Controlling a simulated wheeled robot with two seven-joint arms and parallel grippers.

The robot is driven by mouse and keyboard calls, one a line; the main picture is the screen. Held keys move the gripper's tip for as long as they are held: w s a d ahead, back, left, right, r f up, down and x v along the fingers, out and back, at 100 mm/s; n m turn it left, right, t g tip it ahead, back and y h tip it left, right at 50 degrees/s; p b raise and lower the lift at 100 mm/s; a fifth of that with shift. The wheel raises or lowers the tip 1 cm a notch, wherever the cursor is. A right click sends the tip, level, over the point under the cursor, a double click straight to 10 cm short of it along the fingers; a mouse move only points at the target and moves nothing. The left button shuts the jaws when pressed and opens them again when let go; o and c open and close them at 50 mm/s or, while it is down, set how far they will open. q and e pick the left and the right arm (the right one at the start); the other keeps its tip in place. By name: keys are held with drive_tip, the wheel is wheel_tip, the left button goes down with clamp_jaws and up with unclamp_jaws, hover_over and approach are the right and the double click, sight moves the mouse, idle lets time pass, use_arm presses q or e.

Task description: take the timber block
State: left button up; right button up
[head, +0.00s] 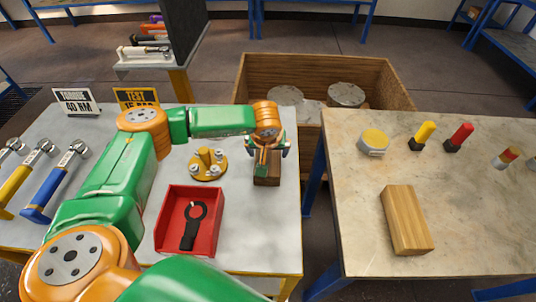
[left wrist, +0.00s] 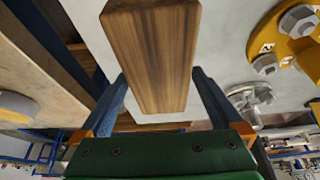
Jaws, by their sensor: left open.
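A brown wooden block (head: 267,170) stands near the right edge of the left table, below my left gripper (head: 267,152). In the left wrist view this block (left wrist: 155,50) lies lengthwise between the two blue fingers of my left gripper (left wrist: 158,76). The fingers are open, one on each side, with a slim gap to the block visible. The gripper hides the block's upper part in the head view. A second, lighter timber block (head: 407,220) lies flat on the right table, away from the gripper. My right gripper is not in view.
A red tray (head: 165,235) holding a black ring-ended tool and a yellow flanged part (head: 208,166) are close left of the block. Wrenches (head: 58,180) lie farther left. A wooden crate (head: 320,68) stands behind. A floor gap separates the left table from the right table (head: 350,165).

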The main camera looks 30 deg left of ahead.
use_arm(q)
drive_tip(key=shift+w, duration=0.1)
drive_tip(key=c, duration=1.4)
drive_tip(key=shift+c, duration=0.2)
